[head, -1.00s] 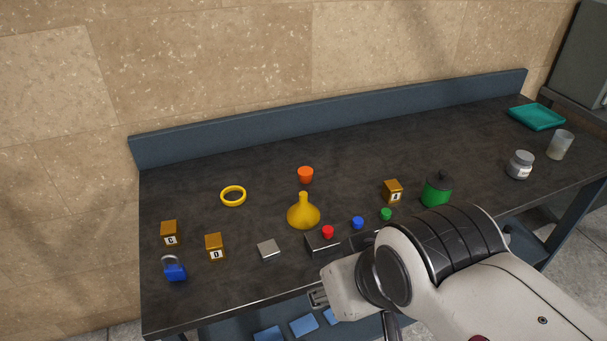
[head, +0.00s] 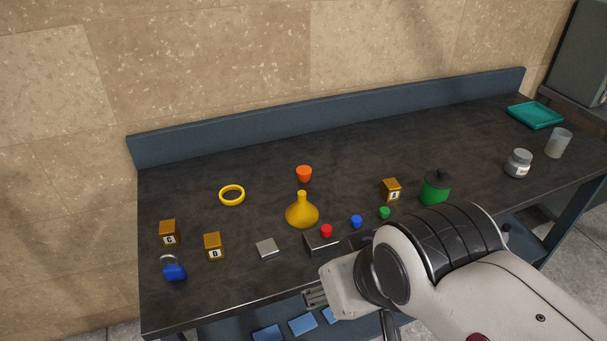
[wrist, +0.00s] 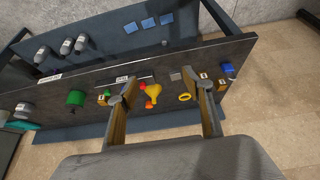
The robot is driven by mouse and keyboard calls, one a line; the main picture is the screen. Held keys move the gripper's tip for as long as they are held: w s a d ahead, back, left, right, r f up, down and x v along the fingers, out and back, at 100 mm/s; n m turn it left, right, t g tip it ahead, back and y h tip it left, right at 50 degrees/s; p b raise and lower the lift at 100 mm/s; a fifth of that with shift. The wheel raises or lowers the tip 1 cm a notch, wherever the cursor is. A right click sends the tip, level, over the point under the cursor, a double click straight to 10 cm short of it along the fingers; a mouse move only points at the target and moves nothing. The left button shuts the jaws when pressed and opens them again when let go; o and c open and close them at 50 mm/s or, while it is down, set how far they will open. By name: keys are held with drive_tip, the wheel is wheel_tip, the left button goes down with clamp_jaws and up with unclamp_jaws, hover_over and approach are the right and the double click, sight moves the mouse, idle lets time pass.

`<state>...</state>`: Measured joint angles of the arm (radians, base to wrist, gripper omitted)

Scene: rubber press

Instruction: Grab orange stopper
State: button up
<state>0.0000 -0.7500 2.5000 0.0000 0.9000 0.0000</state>
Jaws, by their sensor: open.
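The orange stopper (head: 304,173) stands on the dark bench behind the yellow funnel (head: 302,211), apart from it. In the wrist view the stopper (wrist: 149,104) is small and shows between my fingers, beside the funnel (wrist: 154,92). My gripper (head: 314,298) is at the bench's front edge, well short of the stopper. In the wrist view my gripper (wrist: 160,82) has its two fingers wide apart with nothing held.
A metal box with a red button (head: 327,231), blue button (head: 356,221) and green button (head: 385,212) stand near my arm. A yellow ring (head: 232,195) lies left of the stopper. The bench (head: 270,170) around the stopper is clear.

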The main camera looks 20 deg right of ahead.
drive_tip(key=shift+w+a, duration=0.1)
drive_tip(key=w+a+m+y, duration=0.4)
drive_tip(key=w+m, duration=0.2)
drive_tip(key=w, duration=0.5)
drive_tip(key=m+t+y, duration=0.1)
drive_tip(key=m+t, duration=0.3)
drive_tip(key=m, duration=1.2)
approach(309, 173)
drive_tip(key=s+a+r, duration=0.3)
drive_tip(key=s+a, duration=0.2)
drive_tip(key=s, duration=0.1)
drive_tip(key=w+d+f+m+t, duration=0.1)
drive_tip(key=w+f+m, duration=0.1)
drive_tip(key=w+d+f+m+t, duration=0.1)
drive_tip(key=w+f+m, duration=0.1)
drive_tip(key=w+m, duration=0.1)
drive_tip(key=w+d+f+m+t, duration=0.1)
drive_tip(key=w+f+m, duration=0.1)
drive_tip(key=w+m, duration=0.1)
drive_tip(key=shift+f, duration=0.4)
drive_tip(key=shift+x, duration=1.25)
